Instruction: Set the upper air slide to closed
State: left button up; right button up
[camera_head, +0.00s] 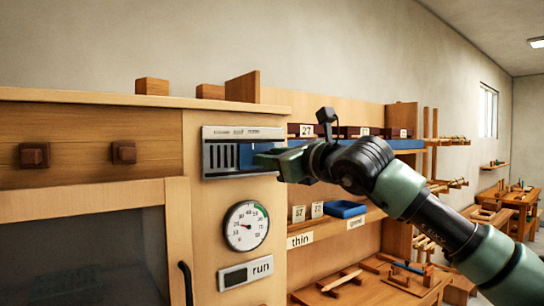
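The upper air slide (222,135) is a pale metal plate on the wooden cabinet front, above a round gauge. Dark vertical slots show in its left part. A blue part (258,146) shows in its right part, partly hidden by my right gripper. Small lettering along its top edge is too small to read. My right gripper (264,160), green, reaches in from the right and lies in front of the slide's right part. I cannot tell whether it touches the slide or whether its fingers are open or shut. My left gripper is not in view.
A dark door handle (186,283) stands out at lower left. Shelves with a blue tray (345,209) stand behind my arm. Wooden blocks (152,87) sit on the cabinet top.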

grip_shut()
dwell(1.2)
